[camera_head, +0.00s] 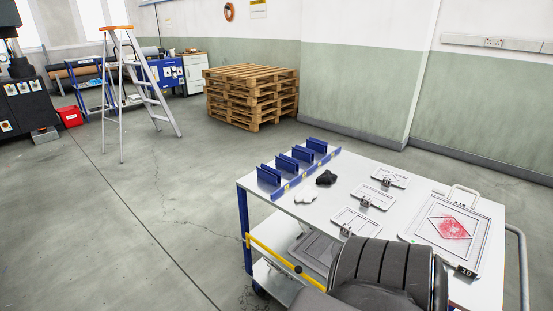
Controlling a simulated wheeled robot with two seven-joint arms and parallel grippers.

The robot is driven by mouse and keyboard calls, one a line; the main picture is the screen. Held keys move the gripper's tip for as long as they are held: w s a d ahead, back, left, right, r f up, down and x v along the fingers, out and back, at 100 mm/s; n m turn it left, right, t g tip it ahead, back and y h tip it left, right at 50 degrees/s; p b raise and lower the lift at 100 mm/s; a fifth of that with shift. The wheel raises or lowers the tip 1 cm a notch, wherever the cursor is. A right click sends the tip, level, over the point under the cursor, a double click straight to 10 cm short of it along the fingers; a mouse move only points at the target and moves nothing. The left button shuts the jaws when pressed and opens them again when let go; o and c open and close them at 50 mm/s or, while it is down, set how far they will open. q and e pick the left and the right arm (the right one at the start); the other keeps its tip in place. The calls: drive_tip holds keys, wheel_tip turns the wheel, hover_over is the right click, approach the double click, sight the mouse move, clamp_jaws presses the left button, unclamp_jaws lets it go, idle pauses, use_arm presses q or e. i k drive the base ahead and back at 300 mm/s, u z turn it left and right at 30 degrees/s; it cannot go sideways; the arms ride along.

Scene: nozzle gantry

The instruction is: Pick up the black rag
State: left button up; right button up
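The black rag (326,178) lies crumpled on the white top of the table (322,206), toward its far left part. A white rag (305,196) lies beside it, nearer to me and to the left, with a small gap. A dark grey ribbed part at the bottom of the view looks like my own arm or body and covers the near edge of the table. Neither gripper is in view.
Blue upright holders (295,165) line the table's far left edge. Several flat white plates with small clips (372,197) lie right of the rags. A larger tray (415,228) with a red patterned piece is at the right. Pallets (250,96) and a stepladder (133,75) stand beyond open floor.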

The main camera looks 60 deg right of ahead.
sight(327, 178)
drive_tip(key=z, duration=0.2)
drive_tip(key=i, duration=1.35)
drive_tip(key=z, duration=1.55)
drive_tip(key=i, duration=0.9)
drive_tip(key=z, duration=1)
